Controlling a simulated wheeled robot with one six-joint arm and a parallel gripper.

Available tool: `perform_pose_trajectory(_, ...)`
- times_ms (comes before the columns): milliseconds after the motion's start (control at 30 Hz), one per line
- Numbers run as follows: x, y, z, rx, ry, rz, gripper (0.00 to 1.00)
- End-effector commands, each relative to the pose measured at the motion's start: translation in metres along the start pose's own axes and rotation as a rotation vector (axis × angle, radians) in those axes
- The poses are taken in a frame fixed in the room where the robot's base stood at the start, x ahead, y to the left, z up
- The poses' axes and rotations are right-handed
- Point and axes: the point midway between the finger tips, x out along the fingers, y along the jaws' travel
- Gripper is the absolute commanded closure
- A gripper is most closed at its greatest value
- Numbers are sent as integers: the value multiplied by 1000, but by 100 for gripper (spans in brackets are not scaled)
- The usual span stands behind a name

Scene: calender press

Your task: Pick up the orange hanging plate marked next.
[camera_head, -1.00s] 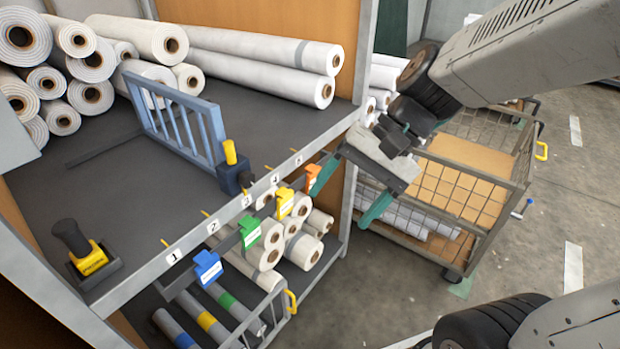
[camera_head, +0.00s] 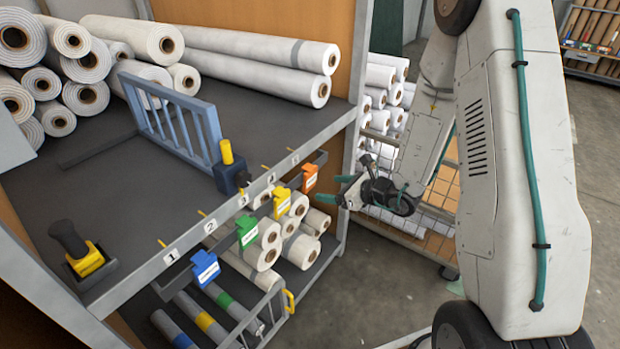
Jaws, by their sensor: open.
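The orange hanging plate (camera_head: 310,177) hangs at the right end of the row of coloured plates, below the front edge of the shelf. It has a white label, too small to read. My gripper (camera_head: 335,189) is to the right of the orange plate, with its green-tipped fingers pointing left towards it. The fingers are open and empty, and appear apart from the plate. A gap shows between them and the orange plate, though depth is hard to judge.
Yellow (camera_head: 282,204), green (camera_head: 247,232) and blue (camera_head: 205,267) plates hang left of the orange one. The shelf edge (camera_head: 187,241) carries numbers and small yellow pegs. White rolls lie below. A wire cage cart (camera_head: 447,211) stands behind my arm.

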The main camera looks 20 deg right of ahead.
Motion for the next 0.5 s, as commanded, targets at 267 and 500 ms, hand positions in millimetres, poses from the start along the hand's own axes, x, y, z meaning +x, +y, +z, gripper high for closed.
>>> perform_pose_trajectory(267,28,2,3,-4,0,5,24)
perform_pose_trajectory(500,63,3,7,-4,0,7,24)
